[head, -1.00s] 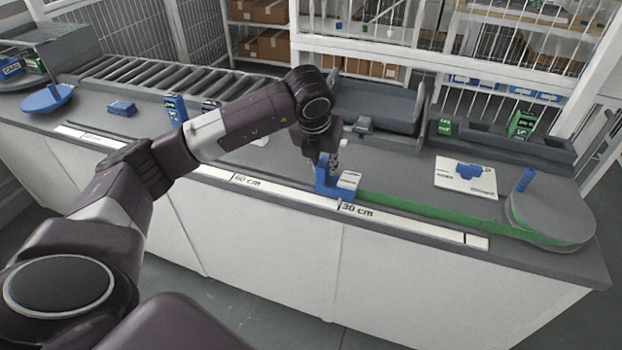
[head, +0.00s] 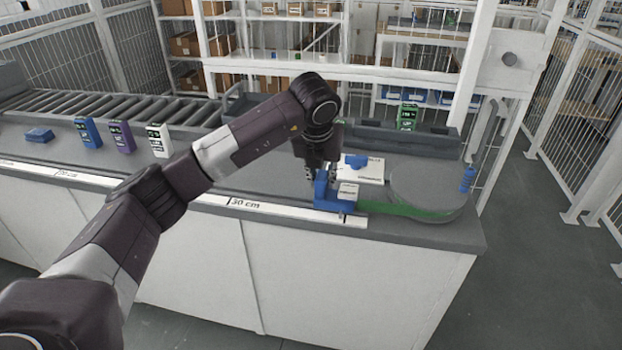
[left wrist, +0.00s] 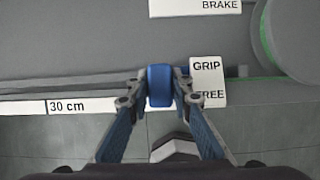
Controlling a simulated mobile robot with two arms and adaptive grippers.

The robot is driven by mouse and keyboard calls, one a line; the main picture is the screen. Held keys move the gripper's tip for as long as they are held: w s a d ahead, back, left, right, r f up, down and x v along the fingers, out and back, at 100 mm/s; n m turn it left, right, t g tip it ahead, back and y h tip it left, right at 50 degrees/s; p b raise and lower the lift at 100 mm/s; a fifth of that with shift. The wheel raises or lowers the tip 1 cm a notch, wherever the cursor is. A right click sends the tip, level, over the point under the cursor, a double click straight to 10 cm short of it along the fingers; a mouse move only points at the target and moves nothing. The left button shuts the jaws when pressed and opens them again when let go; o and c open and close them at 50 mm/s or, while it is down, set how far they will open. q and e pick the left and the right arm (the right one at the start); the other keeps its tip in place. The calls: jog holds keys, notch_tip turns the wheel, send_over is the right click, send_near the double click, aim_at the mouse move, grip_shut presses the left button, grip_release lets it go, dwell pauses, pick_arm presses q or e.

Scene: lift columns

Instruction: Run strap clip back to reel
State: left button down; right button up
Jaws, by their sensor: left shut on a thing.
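The blue strap clip (head: 333,203) carries a white label plate and sits at the counter's front edge, over the ruler (head: 280,210) between its 30 cm mark and its right end. A short green strap (head: 385,208) runs from it to the grey round reel (head: 425,188), which has a blue handle (head: 467,180) on its right side. My left gripper (head: 324,176) is shut on the clip's upright blue post. The left wrist view shows the fingers (left wrist: 160,88) on both sides of the post (left wrist: 160,78), beside a GRIP/FREE label. My right gripper is out of view.
A white BRAKE plate (head: 374,176) with a blue lever (head: 356,161) lies behind the clip. A grey bin row with a green box (head: 407,117) stands at the back. Blue, purple and white boxes stand on the left, before a roller conveyor (head: 110,112).

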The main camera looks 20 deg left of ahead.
pick_arm(q)
jog(key=shift+w+d, duration=0.2)
jog(key=shift+d, duration=0.6)
jog(key=c, duration=1.7)
grip_release()
jog(key=shift+d, duration=0.15)
jog(key=shift+s+r, duration=0.15)
jog(key=shift+r, duration=0.35)
jog(key=v, duration=1.1)
jog(key=shift+s, duration=0.15)
